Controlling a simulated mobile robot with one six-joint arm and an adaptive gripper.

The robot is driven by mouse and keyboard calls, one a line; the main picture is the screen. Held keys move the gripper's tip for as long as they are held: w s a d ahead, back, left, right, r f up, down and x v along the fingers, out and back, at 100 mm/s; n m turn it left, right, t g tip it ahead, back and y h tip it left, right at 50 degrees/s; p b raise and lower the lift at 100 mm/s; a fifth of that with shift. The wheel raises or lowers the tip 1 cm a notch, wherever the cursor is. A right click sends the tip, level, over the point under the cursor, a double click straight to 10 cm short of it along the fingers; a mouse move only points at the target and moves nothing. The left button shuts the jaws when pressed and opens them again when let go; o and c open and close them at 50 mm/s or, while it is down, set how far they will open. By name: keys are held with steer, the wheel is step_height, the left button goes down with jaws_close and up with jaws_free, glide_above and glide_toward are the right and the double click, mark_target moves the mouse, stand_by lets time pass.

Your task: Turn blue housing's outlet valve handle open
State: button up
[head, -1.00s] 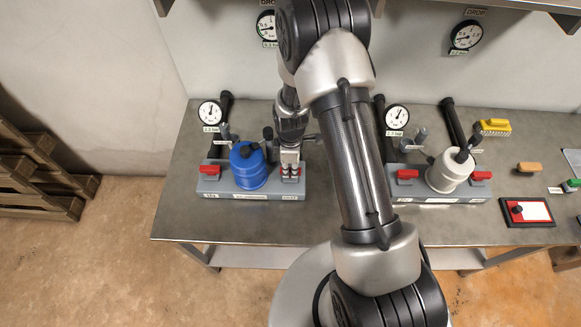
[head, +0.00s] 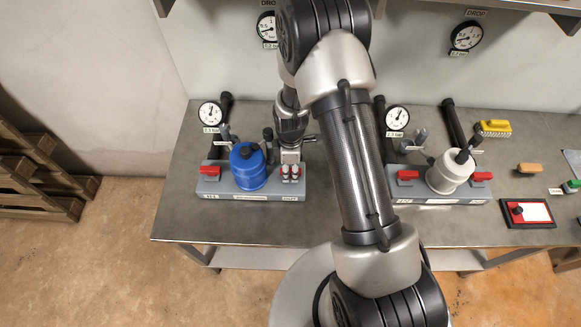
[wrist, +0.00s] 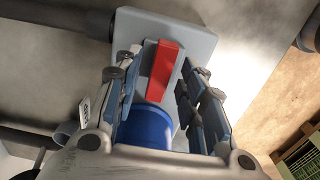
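The blue housing (head: 248,172) stands upright on a light grey block (head: 222,188); its lower side also shows in the wrist view (wrist: 150,128). The outlet valve's red handle (wrist: 163,70) lies roughly lengthwise along the block, slightly slanted, at the end right of the housing in the head view. My gripper (head: 290,172) is down over that handle. In the wrist view my gripper (wrist: 160,78) is open, with a finger on each side of the handle and small gaps visible. In the head view the fingers hide most of the handle.
The red inlet handle (head: 210,171) is left of the blue housing. A white housing (head: 449,172) with two red handles stands right of my arm. A gauge (head: 210,114) and black pipes rise behind the blocks. The bench front is clear.

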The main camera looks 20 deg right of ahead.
step_height(320, 180, up, 12)
stand_by(0.6)
stand_by(0.5)
step_height(320, 180, up, 9)
steer(key=m+t+b, duration=0.1)
steer(key=m, duration=0.2)
glide_above(290, 170)
steer(key=s, duration=0.3)
steer(key=s+r+m+t+b, duration=0.1)
steer(key=s+r+m+b, duration=0.1)
steer(key=s+r+m, duration=0.35)
steer(key=s+r+m+t+b, duration=0.1)
steer(key=s+r+m, duration=0.2)
steer(key=s, duration=0.4)
steer(key=s+r+m+t, duration=0.1)
steer(key=s+r+m, duration=0.2)
steer(key=s, duration=0.3)
steer(key=shift+s+r+t+b, duration=0.3)
steer(key=shift+s+r+b, duration=0.05)
steer(key=shift+s+b, duration=0.05)
